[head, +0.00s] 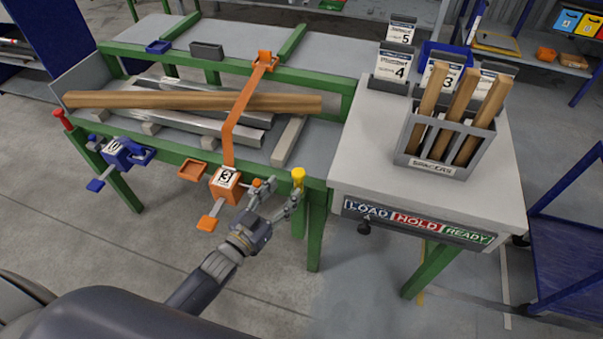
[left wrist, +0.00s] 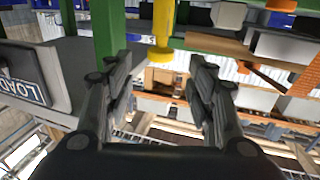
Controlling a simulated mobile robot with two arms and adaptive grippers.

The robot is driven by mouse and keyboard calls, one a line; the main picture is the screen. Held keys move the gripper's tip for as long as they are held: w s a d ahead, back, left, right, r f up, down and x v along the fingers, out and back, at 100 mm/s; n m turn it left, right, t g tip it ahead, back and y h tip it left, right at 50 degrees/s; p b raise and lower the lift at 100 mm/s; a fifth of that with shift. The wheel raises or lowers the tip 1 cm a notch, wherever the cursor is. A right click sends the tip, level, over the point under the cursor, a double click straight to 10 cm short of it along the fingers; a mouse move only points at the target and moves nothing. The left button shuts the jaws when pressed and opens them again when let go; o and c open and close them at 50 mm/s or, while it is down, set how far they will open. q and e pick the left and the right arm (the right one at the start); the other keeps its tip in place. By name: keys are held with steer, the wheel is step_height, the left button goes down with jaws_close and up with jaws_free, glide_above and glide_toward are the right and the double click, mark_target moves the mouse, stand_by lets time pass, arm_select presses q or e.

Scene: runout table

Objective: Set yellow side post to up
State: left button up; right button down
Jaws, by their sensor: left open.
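The yellow side post (head: 298,177) stands upright at the right end of the table's green front rail, its yellow cap on top. In the left wrist view the yellow post (left wrist: 163,28) runs down from the top edge to a wider cap, between the two fingertips in the picture. My left gripper (head: 280,190) is open and empty, close beside the post on the near side. Its spread fingers also show in the left wrist view (left wrist: 164,68). I cannot tell whether a finger touches the post. My right gripper is not in view.
An orange clamp (head: 226,182) marked 3 sits just left of my gripper, its strap over wooden and metal bars. A blue clamp (head: 117,152) and a red post (head: 62,119) are farther left. The LOAD/HOLD/READY strip (head: 415,222) with a dark knob is at right.

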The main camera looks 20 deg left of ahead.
mark_target(295, 178)
arm_select(q)
steer(key=x, duration=0.8)
steer(key=shift+w, duration=0.1)
